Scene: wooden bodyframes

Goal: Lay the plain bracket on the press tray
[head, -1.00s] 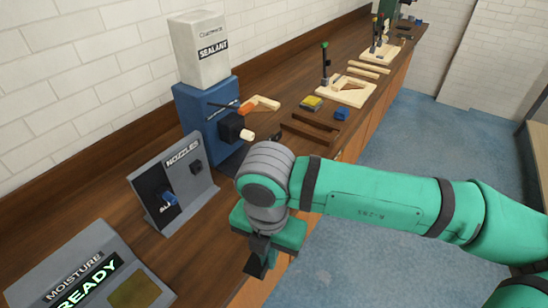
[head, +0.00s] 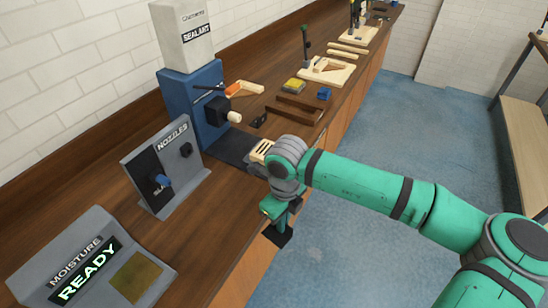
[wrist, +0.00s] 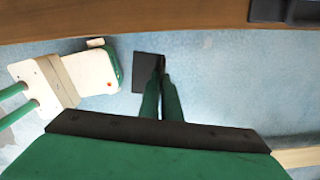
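My gripper (head: 279,222) hangs past the front edge of the bench, over the floor. Its green fingers (wrist: 161,92) are close together on a thin upright part of a dark, angled piece, which looks like the plain bracket (wrist: 147,74). The flat dark plate of this bracket also shows below the fingers in the head view (head: 278,237). The blue sealant press (head: 193,105) stands at the back of the bench. A flat dark base, perhaps the press tray (head: 232,145), lies in front of it, partly hidden by my arm. A dark edge shows at top right in the wrist view (wrist: 285,10).
A pale slotted block (head: 261,150) sits just behind my wrist. The nozzle stand (head: 165,168) and moisture meter (head: 90,265) are on the left. Dark wooden strips (head: 298,108), a yellow sponge-like block (head: 293,85) and a blue block (head: 324,93) lie farther along.

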